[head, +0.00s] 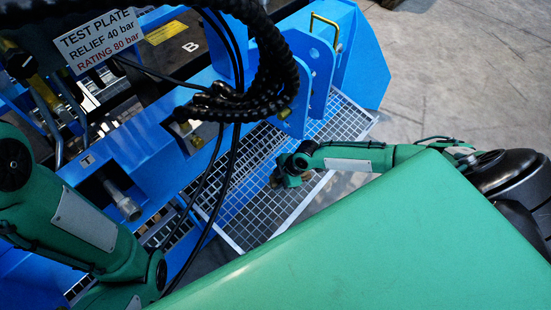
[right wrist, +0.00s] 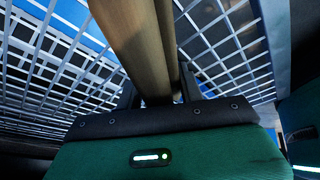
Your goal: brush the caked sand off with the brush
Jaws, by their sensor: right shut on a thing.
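My right gripper (head: 287,178) is over a pale metal grating (head: 252,228) in the head view, small and partly hidden by its own wrist. In the right wrist view the gripper (right wrist: 157,88) is shut on a long tan, wood-like bar, seemingly the handle of the brush (right wrist: 128,35). The bar runs up out of the picture; no bristles show. Square mesh (right wrist: 222,38) fills the background there. I cannot make out any sieve frame or caked sand. My left arm comes in from the left; its gripper is not in view.
A blue steel machine (head: 150,140) with a sign (head: 95,45) reading TEST PLATE stands along the left and back. Black hoses (head: 270,60) hang in front of it, near the grating. Bare concrete floor (head: 460,80) lies at the upper right.

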